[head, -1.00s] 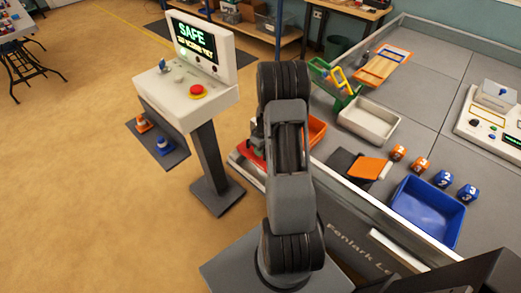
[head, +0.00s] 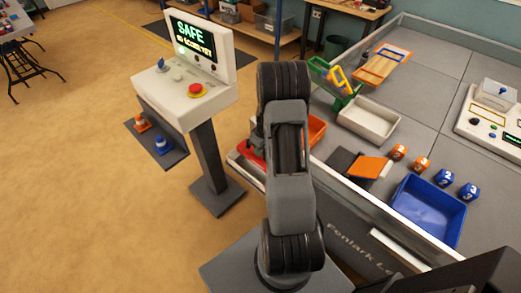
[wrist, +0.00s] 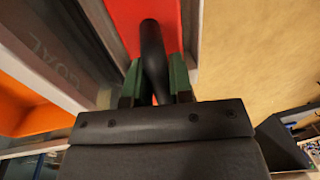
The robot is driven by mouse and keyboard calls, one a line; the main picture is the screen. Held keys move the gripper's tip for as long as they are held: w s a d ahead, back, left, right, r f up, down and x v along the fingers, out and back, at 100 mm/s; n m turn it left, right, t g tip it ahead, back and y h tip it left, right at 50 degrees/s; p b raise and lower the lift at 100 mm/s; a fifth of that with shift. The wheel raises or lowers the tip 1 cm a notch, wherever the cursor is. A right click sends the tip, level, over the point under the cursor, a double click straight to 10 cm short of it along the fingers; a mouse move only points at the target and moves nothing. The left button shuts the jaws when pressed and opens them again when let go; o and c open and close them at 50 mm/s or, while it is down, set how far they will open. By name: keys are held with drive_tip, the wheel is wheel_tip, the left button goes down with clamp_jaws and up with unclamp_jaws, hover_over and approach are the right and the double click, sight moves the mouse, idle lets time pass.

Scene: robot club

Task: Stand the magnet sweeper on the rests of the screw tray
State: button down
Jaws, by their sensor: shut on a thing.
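In the wrist view my gripper (wrist: 155,88) has its green-padded fingers shut on an upright black rod, which I take to be the handle of the magnet sweeper (wrist: 152,45). A flat red surface (wrist: 178,15) shows beyond the rod. I cannot tell whether it is the screw tray or part of the sweeper, or whether the rod's far end touches it. In the head view my arm hides the gripper and the sweeper. A red piece (head: 248,149) shows just left of the arm at the field's edge. The tray's rests cannot be made out.
An orange bin (head: 316,130) stands right of the arm, also in the wrist view (wrist: 30,108). A white tray (head: 368,121), a blue bin (head: 428,208) and several numbered blocks lie farther right. A console (head: 185,95) stands left, near the field's edge. Open floor lies farther left.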

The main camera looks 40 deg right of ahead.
drive_tip(key=shift+f, duration=0.15)
drive_tip(key=c, duration=0.9)
unclamp_jaws()
drive_tip(key=r, duration=0.4)
drive_tip(key=d+r, duration=0.1)
drive_tip(key=r, duration=0.4)
drive_tip(key=d+r, duration=0.1)
drive_tip(key=r, duration=0.3)
drive_tip(key=shift+r, duration=0.3)
